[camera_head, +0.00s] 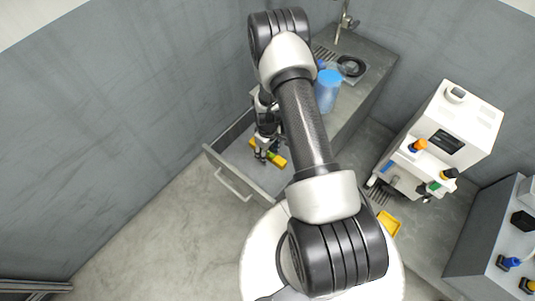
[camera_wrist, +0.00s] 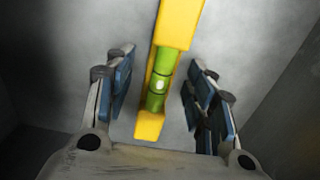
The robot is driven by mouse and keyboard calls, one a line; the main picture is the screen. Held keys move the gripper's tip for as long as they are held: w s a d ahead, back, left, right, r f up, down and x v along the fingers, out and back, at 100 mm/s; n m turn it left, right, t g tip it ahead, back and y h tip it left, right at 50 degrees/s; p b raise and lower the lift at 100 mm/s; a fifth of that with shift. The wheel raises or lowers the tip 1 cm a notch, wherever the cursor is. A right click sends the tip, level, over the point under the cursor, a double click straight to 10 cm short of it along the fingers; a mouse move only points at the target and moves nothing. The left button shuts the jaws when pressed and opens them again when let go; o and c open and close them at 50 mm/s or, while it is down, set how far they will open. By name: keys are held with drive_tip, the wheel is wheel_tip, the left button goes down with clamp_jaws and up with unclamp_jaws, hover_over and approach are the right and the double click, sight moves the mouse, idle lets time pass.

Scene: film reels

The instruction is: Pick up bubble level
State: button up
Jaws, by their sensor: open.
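The bubble level is a yellow bar with a green vial in its middle. In the head view the bubble level (camera_head: 279,160) lies inside an open grey drawer (camera_head: 212,158), partly hidden by my gripper. In the wrist view the bubble level (camera_wrist: 178,25) runs from the top edge down between my fingers, its green vial and bubble showing. My gripper (camera_head: 261,158) reaches down into the drawer over the level. In the wrist view my gripper (camera_wrist: 160,98) is open, with one blue-padded finger on each side of the level and gaps on both sides.
The drawer walls stand close around my gripper. A counter with a sink (camera_head: 352,66) and a blue cylinder (camera_head: 328,90) is behind on the right. A white machine (camera_head: 437,140) stands further right, with a yellow item (camera_head: 389,223) below it. The floor at left is clear.

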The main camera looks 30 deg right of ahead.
drive_tip(key=shift+c, duration=0.6)
clamp_jaws()
drive_tip(key=shift+r, duration=0.1)
